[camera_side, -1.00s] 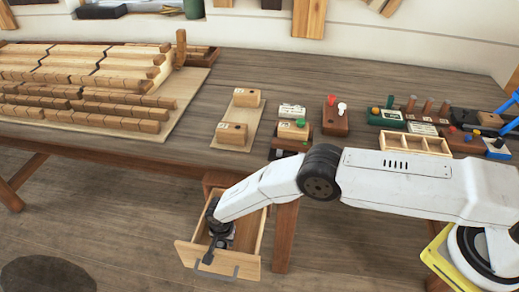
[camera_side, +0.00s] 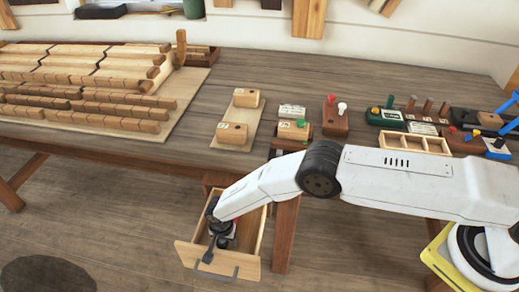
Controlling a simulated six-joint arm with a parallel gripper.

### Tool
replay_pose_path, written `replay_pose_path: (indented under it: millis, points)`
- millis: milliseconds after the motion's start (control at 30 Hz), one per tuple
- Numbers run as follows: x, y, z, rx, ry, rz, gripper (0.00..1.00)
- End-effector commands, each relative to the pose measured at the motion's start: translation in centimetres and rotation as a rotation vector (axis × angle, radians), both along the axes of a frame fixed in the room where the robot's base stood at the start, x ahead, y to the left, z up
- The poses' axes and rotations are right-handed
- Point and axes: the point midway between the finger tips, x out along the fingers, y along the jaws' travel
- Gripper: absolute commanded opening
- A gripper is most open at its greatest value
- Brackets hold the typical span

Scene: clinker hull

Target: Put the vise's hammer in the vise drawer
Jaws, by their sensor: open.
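The wooden vise drawer (camera_side: 249,262) is pulled out below the front edge of the bench, with a grey handle (camera_side: 214,271) on its front. My gripper (camera_side: 219,243) points down into the drawer, near its front wall, and is open. The gripper and wrist cover much of the drawer floor. Dark shapes show around the fingertips, and I cannot tell whether one of them is the hammer. I cannot make out the hammer for certain anywhere else in view.
The workbench (camera_side: 300,75) holds a plank model (camera_side: 110,95) at left, wooden blocks on a board (camera_side: 233,134) in the middle, and a compartment tray (camera_side: 415,143) with several small tools at right. My arm spans above the bench's right front edge. Floor around the drawer is clear.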

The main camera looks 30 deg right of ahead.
Motion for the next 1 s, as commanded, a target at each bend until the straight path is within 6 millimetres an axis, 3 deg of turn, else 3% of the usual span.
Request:
replay_pose_path:
  millis: [1000]
  points:
    - [-0.4,0.6,11.0,0.001,-0.002,0.0,0.69]
